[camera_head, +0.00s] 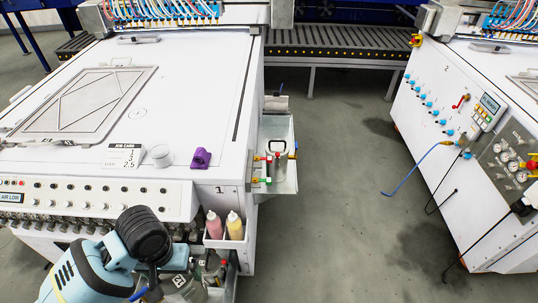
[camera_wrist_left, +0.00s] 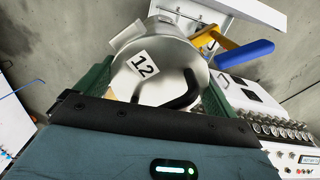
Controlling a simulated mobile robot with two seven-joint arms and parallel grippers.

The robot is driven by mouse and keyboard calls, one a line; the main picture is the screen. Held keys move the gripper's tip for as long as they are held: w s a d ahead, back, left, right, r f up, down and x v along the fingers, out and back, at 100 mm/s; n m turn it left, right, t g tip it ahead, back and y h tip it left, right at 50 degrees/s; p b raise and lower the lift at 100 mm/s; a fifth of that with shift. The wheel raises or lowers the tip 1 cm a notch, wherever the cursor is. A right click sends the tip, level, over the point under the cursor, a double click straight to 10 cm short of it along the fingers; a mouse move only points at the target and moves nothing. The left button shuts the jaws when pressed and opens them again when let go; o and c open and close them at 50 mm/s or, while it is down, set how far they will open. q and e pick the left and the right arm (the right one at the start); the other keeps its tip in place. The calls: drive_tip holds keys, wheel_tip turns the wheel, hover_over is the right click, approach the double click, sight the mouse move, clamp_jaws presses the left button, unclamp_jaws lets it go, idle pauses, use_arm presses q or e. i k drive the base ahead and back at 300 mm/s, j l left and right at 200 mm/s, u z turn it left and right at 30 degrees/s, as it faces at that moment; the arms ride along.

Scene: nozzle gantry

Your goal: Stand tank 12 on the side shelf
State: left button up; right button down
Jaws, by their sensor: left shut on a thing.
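Tank 12 (camera_wrist_left: 172,76) is a silver metal cylinder with a white "12" label and a black handle. In the left wrist view it sits between the green fingers of my left gripper (camera_wrist_left: 152,92), which is shut on it. In the head view this gripper (camera_head: 178,262) is low at the front right corner of machine 1, partly hidden by my arm. The side shelf (camera_head: 284,185) is a pale metal tray on the right side of machine 1. A metal vessel with coloured levers (camera_head: 277,149) stands on it. My right gripper is out of view.
A caddy with a pink bottle (camera_head: 214,226) and a yellow bottle (camera_head: 235,227) hangs on the machine corner, below and left of the shelf. A purple object (camera_head: 201,158) and a clear cup (camera_head: 160,156) are on the machine top. The floor aisle (camera_head: 340,190) looks clear.

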sight(275, 137)
drive_tip(key=i+l, duration=0.15)
drive_tip(key=l, duration=0.2)
drive_tip(key=i+l+u, duration=0.1)
drive_tip(key=l, duration=0.3)
drive_tip(key=i+l, duration=0.2)
drive_tip(key=l, duration=0.15)
drive_tip(key=i+l+u, duration=0.1)
drive_tip(key=l, duration=0.3)
drive_tip(key=i+l+u, duration=0.1)
drive_tip(key=i+l, duration=0.55)
drive_tip(key=l, duration=0.3)
drive_tip(key=i+l+u, duration=0.15)
drive_tip(key=i+l, duration=0.4)
drive_tip(key=i, duration=0.2)
drive_tip(key=i+l+u, duration=0.15)
drive_tip(key=i, duration=0.2)
drive_tip(key=i+j, duration=0.15)
drive_tip(key=i, duration=0.45)
drive_tip(key=j+u, duration=0.05)
